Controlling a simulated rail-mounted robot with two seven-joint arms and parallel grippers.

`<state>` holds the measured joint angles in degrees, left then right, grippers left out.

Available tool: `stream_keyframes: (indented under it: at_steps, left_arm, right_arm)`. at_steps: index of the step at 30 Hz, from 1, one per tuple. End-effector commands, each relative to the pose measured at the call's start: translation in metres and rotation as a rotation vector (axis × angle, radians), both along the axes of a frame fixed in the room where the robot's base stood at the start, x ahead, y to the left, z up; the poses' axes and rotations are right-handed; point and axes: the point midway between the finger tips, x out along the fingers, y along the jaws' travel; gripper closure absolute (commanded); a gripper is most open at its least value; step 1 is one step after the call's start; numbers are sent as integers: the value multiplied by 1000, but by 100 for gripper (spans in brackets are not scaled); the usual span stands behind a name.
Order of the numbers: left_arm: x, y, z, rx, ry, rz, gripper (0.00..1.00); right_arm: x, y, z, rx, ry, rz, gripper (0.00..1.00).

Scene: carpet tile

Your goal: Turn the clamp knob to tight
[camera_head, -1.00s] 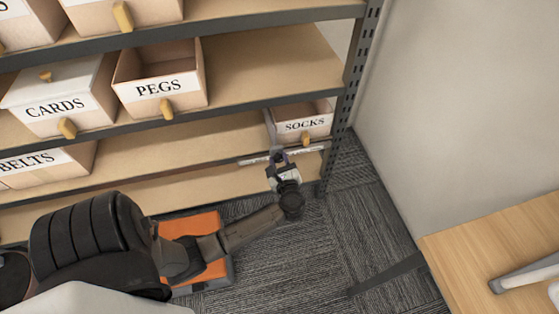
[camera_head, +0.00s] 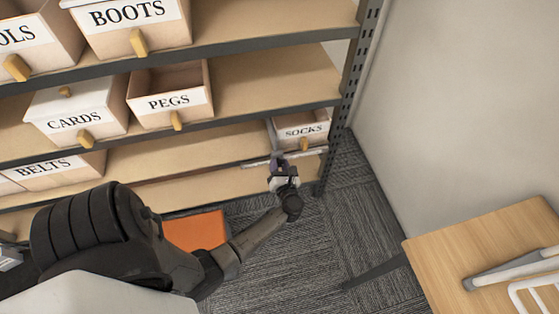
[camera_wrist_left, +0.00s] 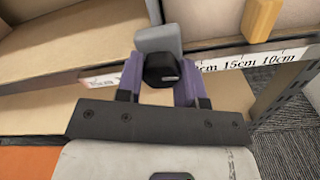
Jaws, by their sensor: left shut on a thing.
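The clamp knob (camera_wrist_left: 162,69) is black and sits between the purple fingers of my left gripper (camera_wrist_left: 164,85) in the left wrist view. The gripper is shut on it. A grey clamp block (camera_wrist_left: 158,39) stands just behind the knob, at the shelf's front edge by the ruler strip (camera_wrist_left: 245,63). In the head view my left gripper (camera_head: 279,164) is at that edge below the SOCKS box, and the knob is too small and covered to make out. The knob's turn mark cannot be read. My right gripper is not in view.
The SOCKS box (camera_head: 301,131) stands right behind the clamp, near the shelf's upright post (camera_head: 345,110). An orange thing (camera_head: 196,230) lies on the floor behind my left arm. A wooden table (camera_head: 480,245) is at the right. Carpet between is clear.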

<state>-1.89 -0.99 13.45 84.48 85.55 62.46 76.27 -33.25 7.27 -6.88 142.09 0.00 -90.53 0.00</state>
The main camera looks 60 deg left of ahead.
Motion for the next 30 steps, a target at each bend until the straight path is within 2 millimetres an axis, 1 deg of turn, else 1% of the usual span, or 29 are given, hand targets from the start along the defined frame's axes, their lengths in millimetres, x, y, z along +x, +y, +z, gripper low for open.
stream_keyframes:
  at_steps: [1,9,21,30]
  left_arm:
    - [0,-1,5,9,45,1,89]
    - [-1,0,5,72,293,0,89]
    - [-1,0,5,167,660,-1,89]
    - [-2,0,5,237,927,-1,89]
  right_arm:
    - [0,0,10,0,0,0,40]
    - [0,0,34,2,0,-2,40]
    - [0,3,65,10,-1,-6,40]
    - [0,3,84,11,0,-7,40]
